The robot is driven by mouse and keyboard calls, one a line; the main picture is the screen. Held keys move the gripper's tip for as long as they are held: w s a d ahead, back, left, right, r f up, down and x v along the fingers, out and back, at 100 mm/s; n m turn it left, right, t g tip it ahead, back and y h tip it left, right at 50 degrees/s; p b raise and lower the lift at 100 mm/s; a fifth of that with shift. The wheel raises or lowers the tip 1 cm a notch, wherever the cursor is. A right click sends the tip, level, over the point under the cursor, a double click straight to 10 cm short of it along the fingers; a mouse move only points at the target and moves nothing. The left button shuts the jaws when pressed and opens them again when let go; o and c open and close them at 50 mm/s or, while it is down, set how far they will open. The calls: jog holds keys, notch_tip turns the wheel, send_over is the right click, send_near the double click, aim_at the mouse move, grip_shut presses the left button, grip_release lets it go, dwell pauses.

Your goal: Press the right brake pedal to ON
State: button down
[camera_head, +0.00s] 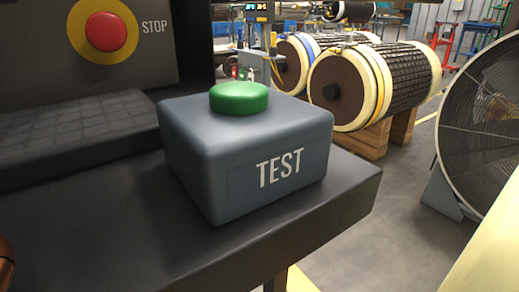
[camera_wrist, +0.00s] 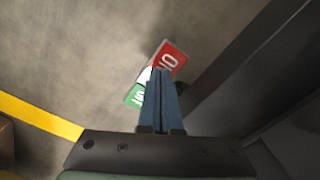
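In the wrist view a small two-coloured rocker, likely a brake pedal, lies over the grey floor. Its red half (camera_wrist: 173,56) carries white letters that seem to read ON, turned in the picture. Its green half (camera_wrist: 134,96) has white letters partly hidden by my gripper. I cannot tell whether it is the right pedal. My gripper (camera_wrist: 160,72) has its blue fingers together with nothing visible between them. The tips overlap the rocker in the picture; I cannot tell if they touch it. The head view shows neither pedal nor gripper.
In the head view a grey TEST box (camera_head: 245,158) with a green button sits on a dark ledge, near a red STOP button (camera_head: 105,31). A dark beam (camera_wrist: 245,68) runs right of the rocker in the wrist view. A yellow floor stripe (camera_wrist: 40,116) lies left.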

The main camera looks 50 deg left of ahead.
notch_tip(320, 180, up, 7)
jog(key=p, duration=0.8)
jog(key=shift+f, duration=0.1)
dwell(0.7)
